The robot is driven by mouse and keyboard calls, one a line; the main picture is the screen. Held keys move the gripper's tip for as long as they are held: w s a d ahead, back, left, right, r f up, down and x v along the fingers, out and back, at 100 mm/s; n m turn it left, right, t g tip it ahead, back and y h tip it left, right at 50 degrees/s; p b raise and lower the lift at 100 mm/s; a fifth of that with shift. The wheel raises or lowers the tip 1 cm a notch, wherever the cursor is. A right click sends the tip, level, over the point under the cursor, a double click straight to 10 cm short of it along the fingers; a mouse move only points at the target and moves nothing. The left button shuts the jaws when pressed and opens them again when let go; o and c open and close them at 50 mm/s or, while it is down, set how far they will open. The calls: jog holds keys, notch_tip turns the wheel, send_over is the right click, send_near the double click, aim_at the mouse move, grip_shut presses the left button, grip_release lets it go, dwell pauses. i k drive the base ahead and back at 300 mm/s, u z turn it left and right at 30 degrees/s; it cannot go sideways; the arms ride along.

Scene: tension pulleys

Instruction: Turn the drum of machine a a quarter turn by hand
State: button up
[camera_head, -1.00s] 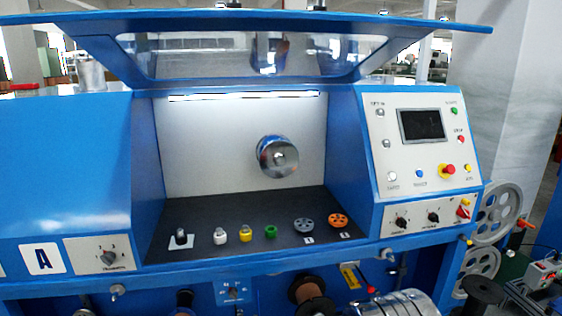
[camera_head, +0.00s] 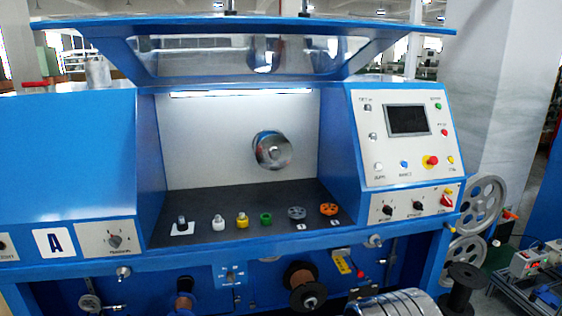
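My gripper is not in view.
The bay floor (camera_head: 190,222) holds a row of small parts and two wheels, grey (camera_head: 297,213) and orange (camera_head: 329,209). A control panel (camera_head: 408,150) with a red stop button is at right. Spools and a lever sit below the front edge. Spoked wheels (camera_head: 484,198) stand at right.

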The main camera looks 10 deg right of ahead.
aim_at(272, 151)
jog(key=k, duration=1.05)
jog(key=z, duration=0.45)
jog(key=i, duration=1.95)
jog(key=u, duration=0.75)
jog(key=i, duration=0.85)
jog(key=u, duration=0.6)
